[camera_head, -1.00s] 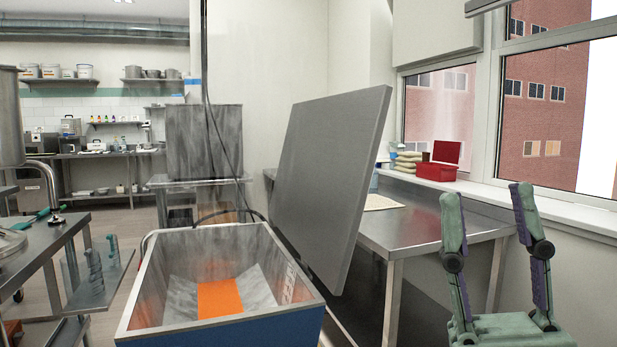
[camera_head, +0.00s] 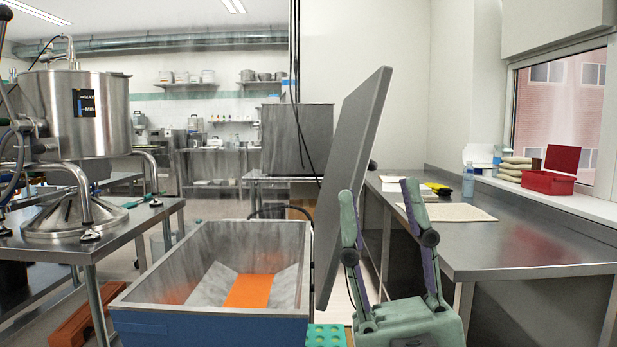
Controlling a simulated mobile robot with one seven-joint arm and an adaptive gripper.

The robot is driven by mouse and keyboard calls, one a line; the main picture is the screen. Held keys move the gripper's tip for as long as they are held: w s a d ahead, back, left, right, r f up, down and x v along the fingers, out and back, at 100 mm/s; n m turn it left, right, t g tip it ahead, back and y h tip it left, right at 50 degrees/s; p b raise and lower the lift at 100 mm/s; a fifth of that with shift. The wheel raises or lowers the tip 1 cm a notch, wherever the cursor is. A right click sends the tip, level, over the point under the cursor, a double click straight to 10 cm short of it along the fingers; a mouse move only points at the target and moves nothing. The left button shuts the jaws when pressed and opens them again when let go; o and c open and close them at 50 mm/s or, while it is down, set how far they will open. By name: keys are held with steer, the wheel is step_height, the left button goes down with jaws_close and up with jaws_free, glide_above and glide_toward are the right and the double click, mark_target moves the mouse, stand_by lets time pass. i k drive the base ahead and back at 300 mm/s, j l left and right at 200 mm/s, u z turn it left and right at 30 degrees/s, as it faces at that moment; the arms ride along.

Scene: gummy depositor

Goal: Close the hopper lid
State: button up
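The hopper (camera_head: 205,325) is a blue-fronted bin with sloping steel inner walls and an orange patch at the bottom. Its lid (camera_head: 352,165) is a flat grey panel standing open at the hopper's right side, tilted with its top leaning right. My gripper (camera_head: 377,187) is in front of the lid and to the right of the hopper. Its two green and purple fingers point up and are spread apart with nothing between them. The left finger overlaps the lid's lower part in the view; I cannot tell whether it touches.
A steel table (camera_head: 500,240) runs along the right, with a red box (camera_head: 548,182) on the sill behind it. A steel depositor tank (camera_head: 75,115) stands on a table at the left. Black cables (camera_head: 298,90) hang behind the hopper. Floor shows between hopper and left table.

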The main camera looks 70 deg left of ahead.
mark_target(349, 161)
steer(key=i+l+u, duration=0.2)
steer(key=u, duration=0.3)
steer(key=i+l+u, duration=0.15)
steer(key=l+u, duration=0.3)
steer(key=i+l+u, duration=0.1)
steer(key=l+u, duration=0.75)
steer(key=u, duration=0.15)
steer(key=i+l+u, duration=0.15)
steer(key=u, duration=0.3)
steer(key=i+l+u, duration=0.15)
steer(key=u, duration=0.3)
steer(key=k+j+z, duration=0.15)
steer(key=k+z, duration=0.2)
steer(key=k, duration=0.15)
steer(key=i+l+z, duration=0.1)
steer(key=i+l, duration=0.5)
steer(key=i, duration=0.15)
